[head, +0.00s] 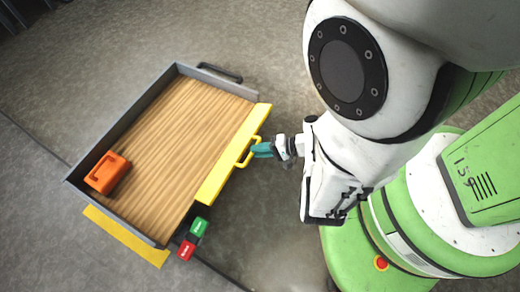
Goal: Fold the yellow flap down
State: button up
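The yellow flap (231,158) runs along the right side of a wood-floored tray with grey walls (122,119). It seems to stand up as that side's wall, though its exact tilt is hard to tell from above. A yellow handle (242,163) sticks out from its outer face. My gripper (260,150), with teal fingers, is outside the tray at the upper part of this handle. The fingertips overlap the handle in the picture. I cannot tell whether they are closed around it.
An orange case (107,173) sits on the tray floor at the left. A green button block (198,227) and a red one (186,250) are by the near corner. A dark handle (220,72) is on the far wall. A yellow strip (127,236) lies along the near side.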

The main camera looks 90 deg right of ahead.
jog(key=o, duration=0.3)
jog(key=v, duration=1.1)
jog(key=shift+p, duration=0.35)
jog(key=shift+w, duration=0.15)
